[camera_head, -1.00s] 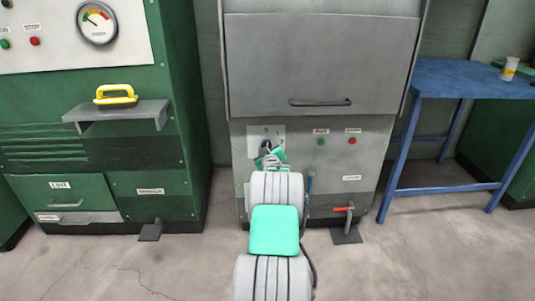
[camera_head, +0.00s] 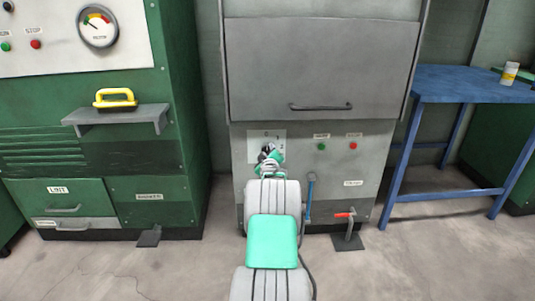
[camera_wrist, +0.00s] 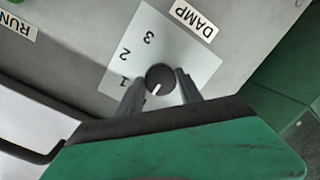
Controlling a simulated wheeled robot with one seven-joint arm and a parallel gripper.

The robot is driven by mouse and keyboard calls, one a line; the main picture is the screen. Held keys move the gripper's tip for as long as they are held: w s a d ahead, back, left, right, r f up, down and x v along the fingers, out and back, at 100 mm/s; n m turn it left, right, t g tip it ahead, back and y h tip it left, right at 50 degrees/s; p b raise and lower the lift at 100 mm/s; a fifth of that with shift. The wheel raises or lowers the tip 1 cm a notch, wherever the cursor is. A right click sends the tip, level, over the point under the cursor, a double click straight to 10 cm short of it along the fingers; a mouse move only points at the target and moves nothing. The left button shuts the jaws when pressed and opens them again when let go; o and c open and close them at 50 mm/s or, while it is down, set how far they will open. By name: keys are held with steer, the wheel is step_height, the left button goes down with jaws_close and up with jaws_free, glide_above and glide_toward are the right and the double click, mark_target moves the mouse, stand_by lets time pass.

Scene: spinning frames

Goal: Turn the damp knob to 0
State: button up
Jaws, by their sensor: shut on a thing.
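The damp knob (camera_wrist: 160,72) is round and black with a white pointer line. It sits on a pale number plate (camera_wrist: 191,55) under the DAMP label (camera_wrist: 194,18), which appears upside down in the wrist view. The numerals 3, 2 and 1 show there; no 0 is visible in that view. The pointer aims down and slightly left, past the 1. My gripper (camera_wrist: 160,79) is shut on the knob, one finger on each side. In the head view my gripper (camera_head: 268,153) covers the knob in front of the plate (camera_head: 253,143) on the grey machine.
Green and red buttons (camera_head: 337,146) are right of the plate. A blue-handled lever (camera_head: 311,180) and a red-handled valve (camera_head: 344,214) are lower on the machine. A green cabinet (camera_head: 150,205) stands left, a blue table (camera_head: 460,83) right.

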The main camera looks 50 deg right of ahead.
steer(key=o, duration=1.4)
steer(key=shift+c, duration=0.2)
steer(key=f+p+v, duration=0.1)
steer(key=p+v, duration=0.1)
steer(key=v, duration=0.5)
steer(key=shift+s+a+r+p, duration=0.3)
steer(key=shift+r+p, duration=0.1)
steer(key=shift+r, duration=0.1)
steer(key=shift+r, duration=0.1)
